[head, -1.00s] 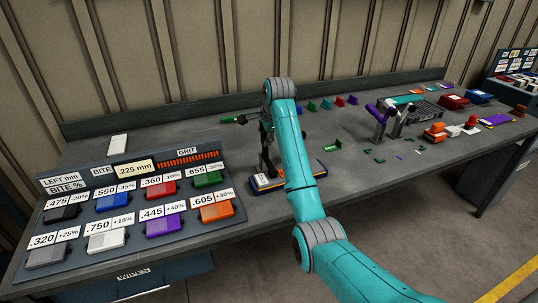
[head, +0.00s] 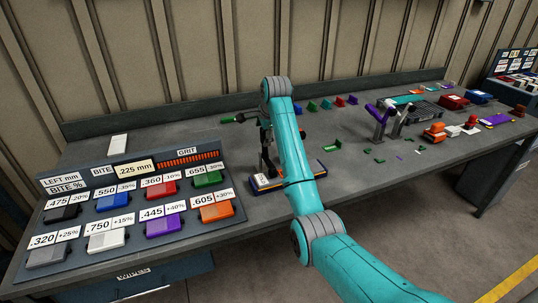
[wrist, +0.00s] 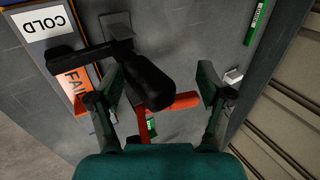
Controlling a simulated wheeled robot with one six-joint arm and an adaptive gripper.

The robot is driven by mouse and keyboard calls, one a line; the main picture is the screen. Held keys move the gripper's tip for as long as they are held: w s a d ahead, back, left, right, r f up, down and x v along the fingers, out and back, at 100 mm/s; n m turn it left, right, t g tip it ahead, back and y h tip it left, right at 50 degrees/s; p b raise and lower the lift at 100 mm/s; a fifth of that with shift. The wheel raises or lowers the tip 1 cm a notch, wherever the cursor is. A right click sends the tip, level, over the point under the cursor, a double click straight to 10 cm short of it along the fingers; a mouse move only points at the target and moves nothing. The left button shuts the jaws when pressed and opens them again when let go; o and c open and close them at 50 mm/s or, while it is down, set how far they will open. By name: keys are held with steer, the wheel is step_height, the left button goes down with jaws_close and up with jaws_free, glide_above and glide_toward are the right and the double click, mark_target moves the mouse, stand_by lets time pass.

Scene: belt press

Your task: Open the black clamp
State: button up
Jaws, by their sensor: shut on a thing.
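The black clamp (wrist: 148,80) fills the middle of the wrist view, with a thick dark handle and a flat arm running left to a dark plate. Its handle lies between the two green fingers of my gripper (wrist: 161,82), close against the left finger. A red bar (wrist: 184,101) runs below the handle towards the right finger. My gripper is shut on the clamp, though its exact contact is partly hidden.
A panel of coloured blocks with number labels (head: 130,205) fills the bench to the left. Purple and grey upright pieces (head: 383,122) and a dark rack (head: 425,108) stand to the right. Small coloured parts line the back. A green bar (wrist: 258,22) lies beside the clamp in the wrist view.

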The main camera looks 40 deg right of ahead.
steer(key=w+d+f, duration=0.2)
steer(key=w+f, duration=0.2)
steer(key=w, duration=0.3)
steer(key=shift+w, duration=0.15)
stand_by(1.6)
steer(key=shift+r, duration=0.15)
stand_by(0.5)
steer(key=d+v, duration=0.1)
steer(key=v, duration=0.6)
steer(key=shift+a, duration=0.45)
steer(key=shift+w, duration=0.1)
stand_by(0.4)
